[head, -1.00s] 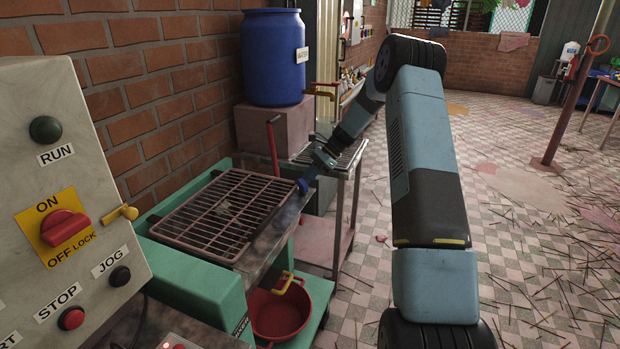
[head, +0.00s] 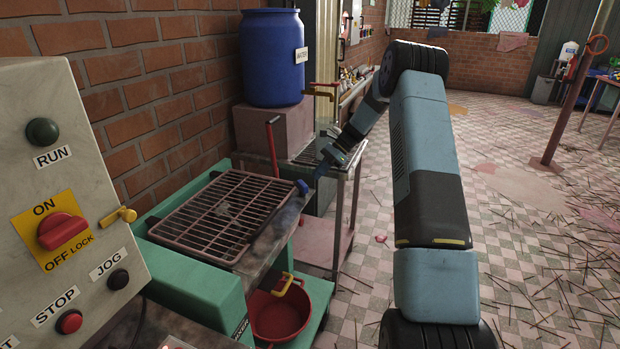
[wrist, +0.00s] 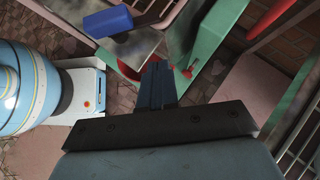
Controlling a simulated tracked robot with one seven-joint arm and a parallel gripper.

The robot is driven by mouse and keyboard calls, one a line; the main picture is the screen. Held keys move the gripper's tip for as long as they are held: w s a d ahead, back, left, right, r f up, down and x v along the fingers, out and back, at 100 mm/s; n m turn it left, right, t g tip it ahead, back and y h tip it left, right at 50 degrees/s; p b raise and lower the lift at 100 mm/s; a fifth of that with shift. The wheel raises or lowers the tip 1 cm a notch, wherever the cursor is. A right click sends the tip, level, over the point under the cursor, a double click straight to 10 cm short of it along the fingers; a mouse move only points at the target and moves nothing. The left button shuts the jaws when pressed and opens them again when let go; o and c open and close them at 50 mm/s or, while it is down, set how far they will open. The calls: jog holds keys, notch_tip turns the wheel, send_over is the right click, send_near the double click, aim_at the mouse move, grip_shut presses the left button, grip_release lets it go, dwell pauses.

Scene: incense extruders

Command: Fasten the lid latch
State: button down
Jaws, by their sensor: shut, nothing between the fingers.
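The barred brown lid (head: 222,215) lies roughly flat over the green-framed machine (head: 195,285). A blue latch handle (head: 302,187) sits at the lid's right corner. The wrist view shows a blue block (wrist: 107,21), apparently this handle, at upper left. My gripper (head: 319,174) is just right of the handle and looks apart from it. In the wrist view my gripper (wrist: 157,68) has its fingers shut and empty, with the blue block off to their upper left. The latch's catch is too small to make out, so I cannot tell whether it is engaged.
A control box (head: 75,215) with knob and buttons fills the left. A red basin (head: 278,312) sits low beside the machine. A metal cart (head: 338,200) and blue barrel (head: 273,58) stand behind. The tiled floor to the right is open, strewn with sticks.

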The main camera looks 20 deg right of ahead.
jog(key=v, duration=0.8)
jog(key=shift+w+r, duration=0.25)
jog(key=shift+r, duration=0.05)
jog(key=shift+r, duration=0.1)
jog(key=s+a+r+n+t+h, duration=0.1)
jog(key=s+a+r+n+h, duration=0.3)
jog(key=s+r, duration=0.7)
jog(key=s+a+r+n+t+h, duration=0.15)
jog(key=s+a+r+n, duration=0.25)
jog(key=s+a+r, duration=0.5)
jog(key=s+n+t+h, duration=0.1)
jog(key=s+n, duration=0.3)
jog(key=s, duration=1.1)
jog(key=s+r+n+t+h, duration=0.1)
jog(key=s+n+t+h, duration=0.1)
jog(key=s, duration=1.2)
jog(key=n+t, duration=0.1)
jog(key=n, duration=0.1)
jog(key=shift+s+d+r+n, duration=0.3)
jog(key=shift+s+d+n, duration=0.05)
jog(key=shift+d+n, duration=0.05)
